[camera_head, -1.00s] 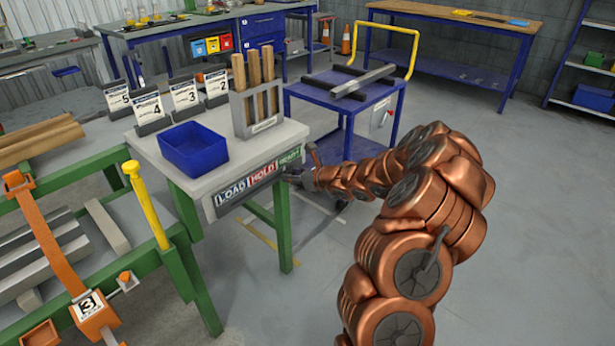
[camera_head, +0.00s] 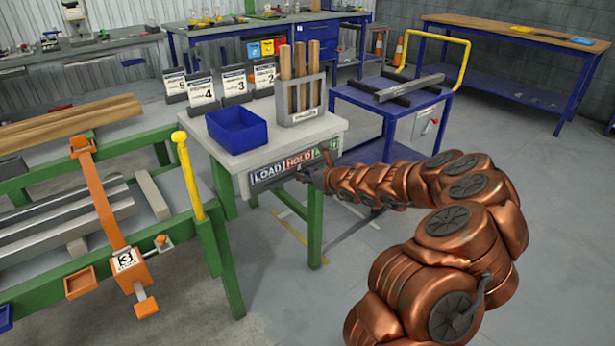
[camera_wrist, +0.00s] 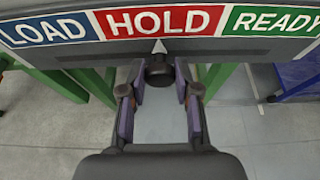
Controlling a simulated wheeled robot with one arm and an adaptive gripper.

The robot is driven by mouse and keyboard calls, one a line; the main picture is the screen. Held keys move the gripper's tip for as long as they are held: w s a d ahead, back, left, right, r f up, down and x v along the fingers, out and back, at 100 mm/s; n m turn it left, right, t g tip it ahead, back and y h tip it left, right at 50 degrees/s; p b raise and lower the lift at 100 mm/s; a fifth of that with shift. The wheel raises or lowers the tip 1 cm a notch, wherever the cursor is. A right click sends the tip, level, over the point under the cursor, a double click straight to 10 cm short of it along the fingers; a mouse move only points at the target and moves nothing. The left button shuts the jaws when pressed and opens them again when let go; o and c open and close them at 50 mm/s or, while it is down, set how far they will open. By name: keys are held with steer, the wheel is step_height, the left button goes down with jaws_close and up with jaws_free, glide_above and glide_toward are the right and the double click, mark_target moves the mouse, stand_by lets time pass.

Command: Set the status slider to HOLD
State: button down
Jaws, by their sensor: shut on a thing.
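The status panel (camera_head: 268,172) is on the front edge of the grey table, with blue LOAD, red HOLD and green READY fields. In the wrist view the HOLD field (camera_wrist: 165,21) is in the middle, LOAD (camera_wrist: 48,28) on the left and READY (camera_wrist: 270,20) on the right. The dark slider knob (camera_wrist: 159,70) sits below HOLD, and its white pointer (camera_wrist: 159,46) points up at the HOLD field, slightly left of its middle. My gripper (camera_wrist: 160,88) is shut on the knob, one finger on each side. In the head view my gripper (camera_head: 306,174) is at the panel and hides part of it.
A blue bin (camera_head: 237,128), a rack with wooden handles (camera_head: 300,104) and numbered cards (camera_head: 234,84) stand on the table. A blue cart (camera_head: 391,117) is close behind my arm. A green-framed bench (camera_head: 92,240) is to the left. Floor at right is clear.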

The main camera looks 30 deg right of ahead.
steer(key=c, duration=0.8)
jaws_free()
steer(key=shift+c, duration=0.2)
steer(key=shift+d, duration=0.1)
steer(key=v, duration=1.2)
steer(key=shift+r, duration=0.1)
